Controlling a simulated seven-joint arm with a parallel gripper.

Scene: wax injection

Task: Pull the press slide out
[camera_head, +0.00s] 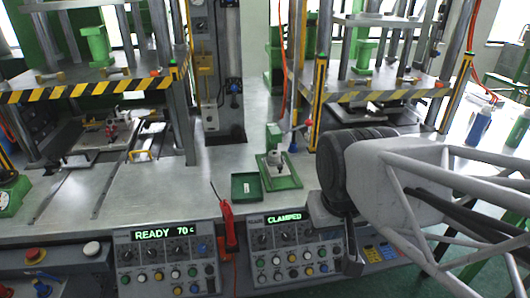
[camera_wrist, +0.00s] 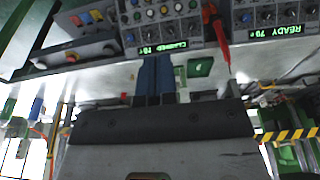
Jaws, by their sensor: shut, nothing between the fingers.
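The left press holds a metal slide plate (camera_head: 108,137) on rails, with a small red-and-metal fixture on top. My gripper (camera_head: 352,262) hangs at the front edge of the bench, over the right control panel, apart from both presses. In the wrist view its blue fingers (camera_wrist: 156,72) are together and empty.
The left panel (camera_head: 165,260) reads READY 70 C and the right panel (camera_head: 290,250) reads CLAMPED. A red-handled tool (camera_head: 228,225) stands between them. A green tray (camera_head: 246,187) and a green clamp fixture (camera_head: 278,172) sit mid-bench. Bare bench lies left of the tray.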

